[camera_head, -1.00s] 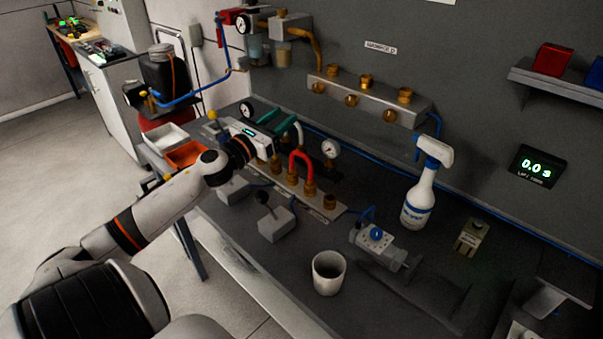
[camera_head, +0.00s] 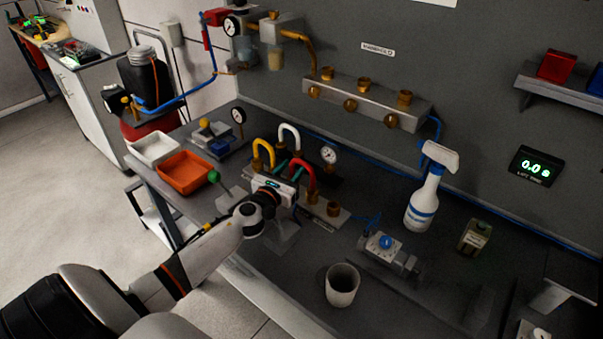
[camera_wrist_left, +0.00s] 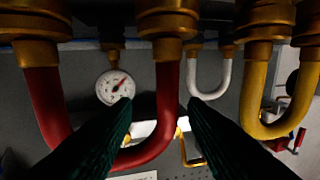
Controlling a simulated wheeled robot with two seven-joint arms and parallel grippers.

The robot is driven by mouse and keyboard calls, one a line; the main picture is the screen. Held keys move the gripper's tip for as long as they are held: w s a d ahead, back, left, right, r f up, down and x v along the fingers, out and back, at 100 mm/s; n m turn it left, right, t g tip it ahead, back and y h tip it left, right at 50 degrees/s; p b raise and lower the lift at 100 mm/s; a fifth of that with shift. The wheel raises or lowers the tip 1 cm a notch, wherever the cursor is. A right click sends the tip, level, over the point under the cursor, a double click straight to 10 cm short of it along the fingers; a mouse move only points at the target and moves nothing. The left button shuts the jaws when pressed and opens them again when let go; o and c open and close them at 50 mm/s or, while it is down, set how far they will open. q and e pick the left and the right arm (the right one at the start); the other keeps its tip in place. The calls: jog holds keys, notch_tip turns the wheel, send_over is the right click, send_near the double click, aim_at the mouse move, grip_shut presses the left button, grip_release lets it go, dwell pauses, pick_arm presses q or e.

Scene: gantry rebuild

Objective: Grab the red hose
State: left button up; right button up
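The red hose (camera_head: 302,172) is an upright arch on brass fittings in the manifold block on the bench. In the left wrist view the red hose (camera_wrist_left: 168,100) shows as a U hanging from two fittings. My left gripper (camera_head: 288,169) is beside the red hose in the head view, its dark green fingers apart. In the left wrist view my left gripper (camera_wrist_left: 161,108) is open, with one leg of the red hose between the fingertips in the picture. I cannot tell whether the fingers reach around it. My right gripper is not in view.
A yellow hose (camera_head: 258,148) and a white hose (camera_head: 290,130) stand close by, with a pressure gauge (camera_head: 328,155) behind. An orange tray (camera_head: 185,174) is at left. A cup (camera_head: 342,287), a valve block (camera_head: 384,247) and a spray bottle (camera_head: 424,205) are at right.

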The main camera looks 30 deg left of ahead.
aim_at(291, 168)
pick_arm(q)
jog(key=w, duration=0.3)
jog(key=shift+w+a, duration=0.25)
jog(key=shift+a, duration=0.15)
jog(key=shift+s, duration=0.1)
grip_shut()
